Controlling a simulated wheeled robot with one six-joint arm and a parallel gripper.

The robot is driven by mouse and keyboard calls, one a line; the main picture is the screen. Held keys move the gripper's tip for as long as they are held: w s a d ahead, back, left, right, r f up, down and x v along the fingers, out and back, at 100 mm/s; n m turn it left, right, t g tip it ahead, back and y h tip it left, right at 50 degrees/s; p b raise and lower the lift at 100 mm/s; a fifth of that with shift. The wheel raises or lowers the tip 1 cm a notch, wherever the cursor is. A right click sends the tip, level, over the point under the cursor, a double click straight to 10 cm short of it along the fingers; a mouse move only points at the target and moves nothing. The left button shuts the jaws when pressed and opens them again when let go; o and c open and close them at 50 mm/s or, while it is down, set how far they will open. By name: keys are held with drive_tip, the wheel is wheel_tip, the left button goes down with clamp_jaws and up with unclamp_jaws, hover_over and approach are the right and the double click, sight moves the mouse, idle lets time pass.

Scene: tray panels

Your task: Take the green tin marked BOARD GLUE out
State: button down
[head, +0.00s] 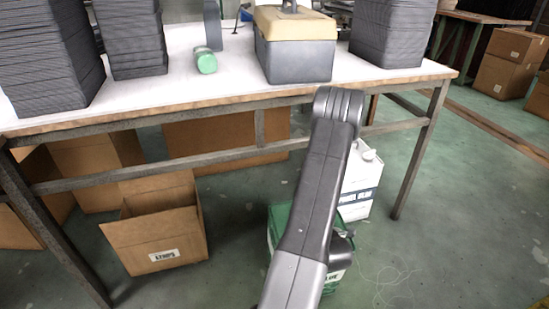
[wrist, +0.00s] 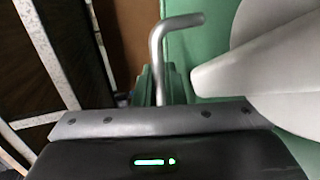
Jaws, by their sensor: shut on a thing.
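The green tin (head: 279,222) is low beside the table, largely hidden behind my arm. Part of a pale label ending in "LUE" shows at its lower right. Its green side (wrist: 184,66) fills the upper middle of the wrist view, close to my gripper (wrist: 162,100). My gripper is shut on the tin. The exact grip is hard to make out, and a bent metal rod (wrist: 157,60) rises at the jaws. In the head view my arm hides most of the gripper. I cannot tell whether the tin touches the floor.
A white jug (head: 359,186) stands close at the tin's right. An open carton (head: 158,240) and other boxes sit under the table (head: 225,98).

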drive_tip(key=shift+s+d, duration=0.45)
drive_tip(key=shift+s, duration=0.9)
drive_tip(key=shift+s+d, duration=0.5)
drive_tip(key=shift+s, duration=0.85)
drive_tip(key=shift+s+d, duration=0.45)
drive_tip(key=shift+s, duration=0.9)
drive_tip(key=shift+s+d, duration=0.15)
drive_tip(key=shift+s, duration=0.6)
